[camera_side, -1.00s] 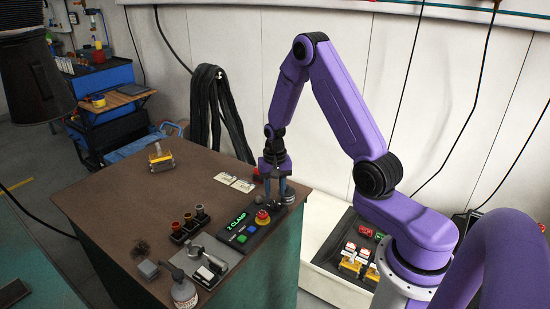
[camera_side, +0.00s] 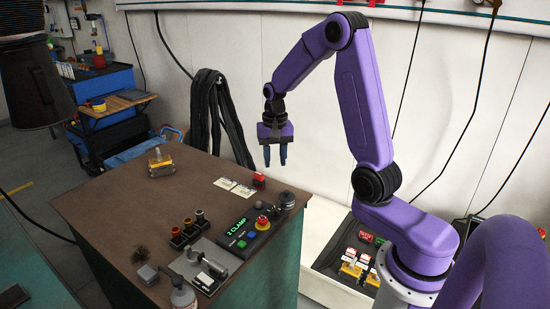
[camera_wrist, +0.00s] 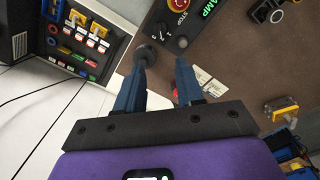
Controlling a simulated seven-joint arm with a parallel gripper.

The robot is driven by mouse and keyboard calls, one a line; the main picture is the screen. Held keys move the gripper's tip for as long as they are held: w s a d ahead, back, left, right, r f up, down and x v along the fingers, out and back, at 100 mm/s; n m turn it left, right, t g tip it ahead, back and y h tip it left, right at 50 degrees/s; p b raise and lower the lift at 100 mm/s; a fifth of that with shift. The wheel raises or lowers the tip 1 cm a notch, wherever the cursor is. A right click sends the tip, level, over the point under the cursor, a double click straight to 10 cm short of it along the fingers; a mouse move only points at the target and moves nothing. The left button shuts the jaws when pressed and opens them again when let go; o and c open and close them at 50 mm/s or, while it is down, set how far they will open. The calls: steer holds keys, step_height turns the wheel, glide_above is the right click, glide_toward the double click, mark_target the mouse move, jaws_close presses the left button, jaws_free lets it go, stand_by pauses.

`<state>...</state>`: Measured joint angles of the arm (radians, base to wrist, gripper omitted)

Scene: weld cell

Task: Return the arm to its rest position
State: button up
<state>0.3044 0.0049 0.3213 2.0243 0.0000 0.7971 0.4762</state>
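My arm is purple, with its elbow bent high above the bench. My gripper (camera_side: 275,163) hangs pointing down over the back right part of the brown bench top (camera_side: 140,205), clear of it. In the wrist view my gripper (camera_wrist: 162,58) shows two blue fingers apart with nothing between them. The control panel (camera_side: 248,232), with a green "CLAMP" screen and a red emergency button (camera_side: 262,222), lies below and in front. A dark round knob (camera_side: 287,197) stands at the panel's back right end; in the wrist view the knob (camera_wrist: 146,52) shows by the left fingertip.
A red block (camera_side: 259,180) and white cards (camera_side: 235,187) lie near the bench's back edge. A yellow-topped part (camera_side: 160,163) sits further left. A clamp fixture (camera_side: 210,264) and small cups (camera_side: 189,229) stand in front.

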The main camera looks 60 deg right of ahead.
steer(key=s+a+r+n, duration=0.2)
steer(key=s+a+n, duration=0.25)
steer(key=a, duration=0.35)
steer(key=s+a+r+n, duration=0.2)
steer(key=s+a+n, duration=0.2)
steer(key=a+n, duration=0.25)
steer(key=s+a+n, duration=0.2)
steer(key=s+n, duration=0.3)
steer(key=s, duration=0.4)
steer(key=s+a+r+n, duration=0.1)
steer(key=s+n, duration=0.4)
steer(key=s, duration=0.5)
steer(key=shift+a+n, duration=0.3)
steer(key=shift+a, duration=0.6)
